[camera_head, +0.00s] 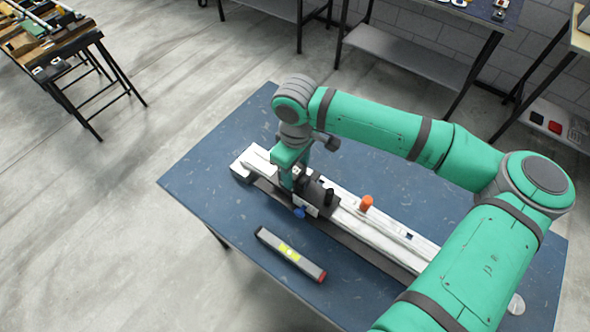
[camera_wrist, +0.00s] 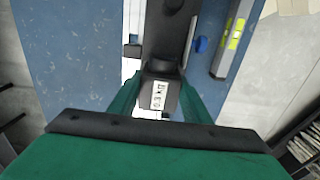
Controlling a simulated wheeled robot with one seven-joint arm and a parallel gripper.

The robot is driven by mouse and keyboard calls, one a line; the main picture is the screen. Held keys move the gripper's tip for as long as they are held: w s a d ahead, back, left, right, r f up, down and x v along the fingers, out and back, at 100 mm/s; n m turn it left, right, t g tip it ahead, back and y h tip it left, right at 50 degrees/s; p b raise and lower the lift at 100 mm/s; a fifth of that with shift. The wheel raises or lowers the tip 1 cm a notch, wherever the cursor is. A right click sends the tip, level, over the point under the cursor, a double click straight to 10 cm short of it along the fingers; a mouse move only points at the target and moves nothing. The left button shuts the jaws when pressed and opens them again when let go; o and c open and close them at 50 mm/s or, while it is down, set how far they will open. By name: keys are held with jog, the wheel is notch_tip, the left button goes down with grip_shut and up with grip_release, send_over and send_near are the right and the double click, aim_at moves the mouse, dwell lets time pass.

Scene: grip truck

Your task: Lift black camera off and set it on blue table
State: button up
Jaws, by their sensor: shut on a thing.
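The black camera (camera_head: 317,192) is on the long white and dark rail (camera_head: 385,236), which lies across the blue table (camera_head: 215,165). My gripper (camera_head: 288,181) reaches down at the camera's left end and is shut on it. In the wrist view, the camera's dark body (camera_wrist: 160,94), with a small pale label, sits between my green fingers. The arm and gripper hide part of the camera. I cannot tell whether there is a gap between the camera and the rail.
A spirit level (camera_head: 290,255) lies on the table in front of the rail. An orange knob (camera_head: 366,203) stands on the rail, and a blue knob (camera_head: 299,212) is beside the camera. The table's left part is clear. Other workbenches (camera_head: 410,62) stand behind.

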aim_at(296, 170)
jog(key=shift+r, duration=1.3)
dwell(0.7)
jog(key=shift+r, duration=2.45)
jog(key=shift+r, duration=0.1)
notch_tip(296, 170, up, 13)
jog(key=shift+r, duration=0.15)
dwell(1.4)
dwell(0.3)
